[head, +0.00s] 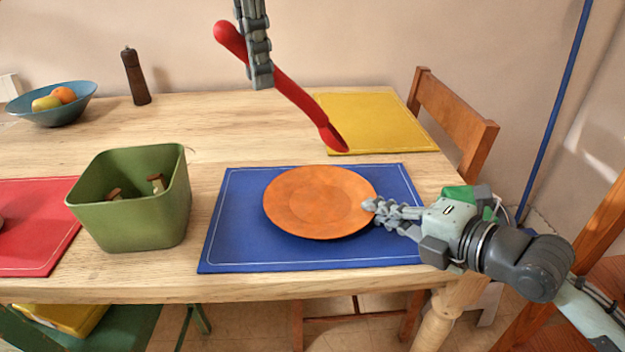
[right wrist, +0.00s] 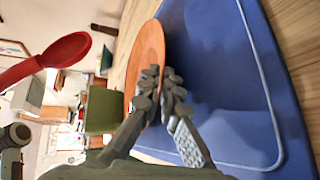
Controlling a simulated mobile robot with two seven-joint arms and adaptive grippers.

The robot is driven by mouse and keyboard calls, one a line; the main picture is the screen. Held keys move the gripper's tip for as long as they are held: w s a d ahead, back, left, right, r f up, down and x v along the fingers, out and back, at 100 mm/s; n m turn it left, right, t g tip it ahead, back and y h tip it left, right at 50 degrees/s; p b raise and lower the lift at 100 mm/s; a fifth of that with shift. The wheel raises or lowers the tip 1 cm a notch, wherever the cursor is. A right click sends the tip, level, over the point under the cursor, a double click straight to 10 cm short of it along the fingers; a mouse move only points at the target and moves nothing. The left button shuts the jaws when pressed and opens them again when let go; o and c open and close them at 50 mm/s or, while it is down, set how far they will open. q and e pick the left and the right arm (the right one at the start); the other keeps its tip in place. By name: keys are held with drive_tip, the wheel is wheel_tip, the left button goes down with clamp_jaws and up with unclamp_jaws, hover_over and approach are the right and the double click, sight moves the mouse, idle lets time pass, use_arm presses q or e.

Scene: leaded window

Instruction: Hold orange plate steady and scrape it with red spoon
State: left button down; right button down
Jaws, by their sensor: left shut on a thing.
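The orange plate (head: 318,203) lies on the blue placemat (head: 232,245). My left gripper (head: 260,78) comes down from the top and is shut on the red spoon (head: 298,97). The spoon slants, its bowl down to the right, above the back of the plate and apart from it. My right gripper (head: 374,208) is at the plate's right rim, its fingers closed around the rim. In the right wrist view, the plate (right wrist: 148,48) edge runs between the fingertips (right wrist: 161,82), and the spoon (right wrist: 66,49) shows at the left.
A green bin (head: 130,215) with small pieces inside stands left of the blue placemat. A yellow placemat (head: 385,120) lies behind, by a wooden chair (head: 455,120).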

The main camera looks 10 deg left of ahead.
drive_tip(key=c, duration=1.6)
unclamp_jaws()
drive_tip(key=shift+c, duration=0.2)
drive_tip(key=v, duration=0.7)
drive_tip(key=shift+s+d+r, duration=0.1)
drive_tip(key=shift+d, duration=0.1)
drive_tip(key=shift+s+d+r, duration=0.15)
drive_tip(key=shift+s, duration=0.15)
